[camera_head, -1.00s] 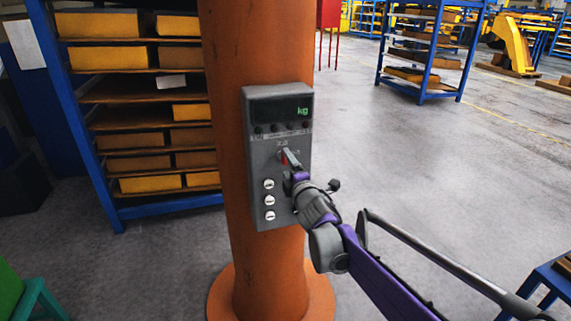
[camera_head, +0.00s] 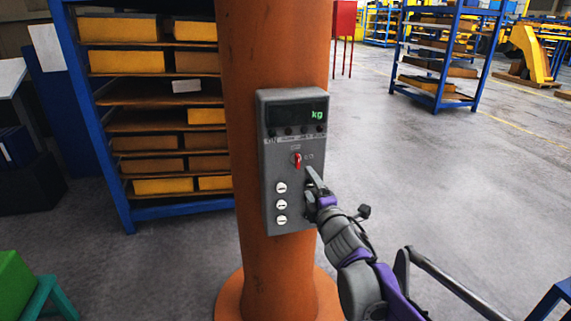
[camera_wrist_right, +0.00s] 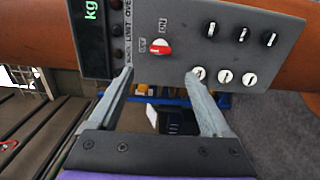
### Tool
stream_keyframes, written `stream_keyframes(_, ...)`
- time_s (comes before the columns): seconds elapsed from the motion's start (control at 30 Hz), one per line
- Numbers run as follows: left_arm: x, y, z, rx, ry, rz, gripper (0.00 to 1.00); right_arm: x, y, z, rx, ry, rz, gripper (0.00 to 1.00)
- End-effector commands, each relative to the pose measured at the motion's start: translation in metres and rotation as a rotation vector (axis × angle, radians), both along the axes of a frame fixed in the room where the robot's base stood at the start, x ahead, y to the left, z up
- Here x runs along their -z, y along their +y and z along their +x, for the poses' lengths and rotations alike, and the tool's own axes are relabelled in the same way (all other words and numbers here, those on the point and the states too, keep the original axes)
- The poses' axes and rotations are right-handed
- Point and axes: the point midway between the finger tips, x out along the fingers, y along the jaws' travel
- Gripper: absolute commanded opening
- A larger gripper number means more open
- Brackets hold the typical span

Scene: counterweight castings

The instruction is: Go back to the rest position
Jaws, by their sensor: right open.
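My right gripper (camera_head: 315,182) is beside the right edge of a grey control box (camera_head: 291,160) on an orange column. In the right wrist view the two fingers of this gripper (camera_wrist_right: 160,74) are spread apart with nothing between them. The box carries a green "kg" display (camera_head: 297,113), a red switch knob (camera_head: 297,160) and several white round buttons below. In the right wrist view the red and white knob (camera_wrist_right: 160,47) stands clear of the fingertips. One finger overlaps the edge of a button there; I cannot tell whether they touch. My left gripper is out of view.
The orange column (camera_head: 275,60) stands close in front of my right arm. A blue shelf rack (camera_head: 110,165) with yellow castings is behind it at the left, and another rack (camera_head: 443,60) stands far right. Open grey floor (camera_head: 450,170) lies to the right.

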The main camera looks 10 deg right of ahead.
Motion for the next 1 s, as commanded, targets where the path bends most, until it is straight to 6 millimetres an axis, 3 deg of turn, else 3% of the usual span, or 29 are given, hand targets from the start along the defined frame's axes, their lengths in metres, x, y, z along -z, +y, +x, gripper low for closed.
stream_keyframes(0.13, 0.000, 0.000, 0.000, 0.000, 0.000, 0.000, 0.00, 0.010, -0.007, -0.018, 0.053, 0.052, 0.103, 0.82)
stream_keyframes(0.23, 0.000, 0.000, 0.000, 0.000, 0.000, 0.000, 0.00, 0.035, -0.018, -0.055, 0.159, 0.157, 0.312, 0.82)
stream_keyframes(0.37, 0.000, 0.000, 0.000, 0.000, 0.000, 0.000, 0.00, 0.095, -0.025, -0.130, 0.355, 0.353, 0.685, 0.82)
stream_keyframes(0.5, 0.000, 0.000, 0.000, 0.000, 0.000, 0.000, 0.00, 0.161, -0.013, -0.212, 0.557, 0.553, 1.019, 0.82)
stream_keyframes(0.6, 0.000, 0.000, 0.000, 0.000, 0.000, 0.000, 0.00, 0.198, 0.001, -0.263, 0.681, 0.676, 1.191, 0.82)
stream_keyframes(0.7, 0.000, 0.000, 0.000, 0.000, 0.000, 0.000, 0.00, 0.224, 0.014, -0.301, 0.778, 0.770, 1.309, 0.82)
stream_keyframes(0.83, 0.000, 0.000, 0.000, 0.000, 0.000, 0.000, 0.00, 0.241, 0.025, -0.329, 0.852, 0.842, 1.387, 0.82)
stream_keyframes(1.0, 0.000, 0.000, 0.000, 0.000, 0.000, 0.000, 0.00, 0.245, 0.027, -0.335, 0.868, 0.857, 1.404, 0.82)
